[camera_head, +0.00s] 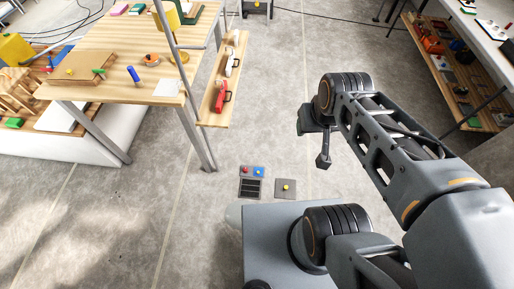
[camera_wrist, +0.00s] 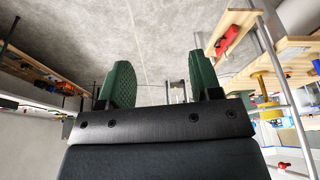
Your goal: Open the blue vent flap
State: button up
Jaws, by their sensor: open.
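A small grey panel (camera_head: 250,187) lies on the floor, left of my arm in the head view. It has a dark slatted part, a red knob (camera_head: 247,170) and a blue knob (camera_head: 260,171) on its upper edge. I cannot tell whether a flap there is open or shut. My gripper shows in the wrist view (camera_wrist: 160,88) with its two green fingers apart and nothing between them. The panel is not visible in the wrist view. In the head view my arm reaches up from the lower right.
A square plate with a yellow knob (camera_head: 285,188) lies right of the panel. A wooden table (camera_head: 110,88) with a blue cylinder (camera_head: 133,74) stands at the left, its legs near the panel. A shelf (camera_head: 450,75) stands at the right. Floor between is clear.

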aim_at(258, 171)
jog(key=u, duration=0.5)
jog(key=k, duration=0.6)
jog(key=u, duration=1)
jog(key=i, duration=0.75)
jog(key=z, duration=0.7)
jog(key=i, duration=0.65)
jog(key=z, duration=0.7)
